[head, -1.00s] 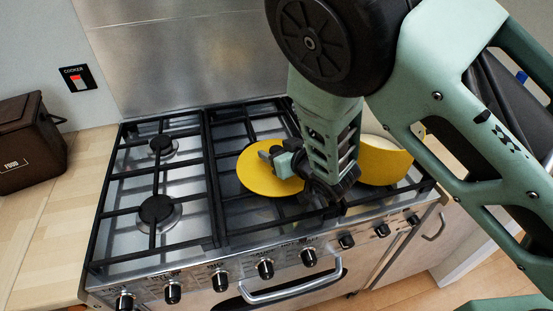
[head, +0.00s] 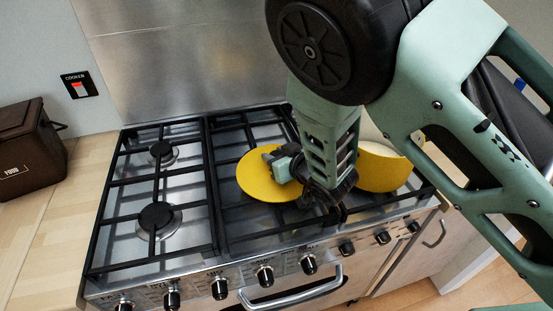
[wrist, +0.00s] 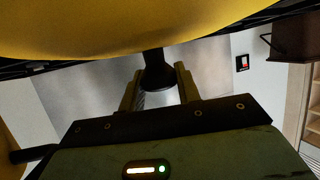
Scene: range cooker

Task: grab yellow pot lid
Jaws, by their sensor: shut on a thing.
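The yellow pot lid (head: 257,180) is a flat round disc over the middle of the hob in the head view, left of the yellow pot (head: 383,168). Its yellow face also fills the top of the wrist view (wrist: 140,25). My gripper (head: 284,163) is at the lid's right part. In the wrist view my gripper (wrist: 158,88) is shut on the lid's dark knob (wrist: 156,70), between its two fingers. My arm hides part of the pot. I cannot tell whether the lid touches the grate.
The black grates (head: 160,190) on the left of the hob are bare. Control knobs (head: 265,276) and an oven handle (head: 292,290) line the cooker's front. A brown food bin (head: 28,150) stands on the wooden counter (head: 60,225) at left.

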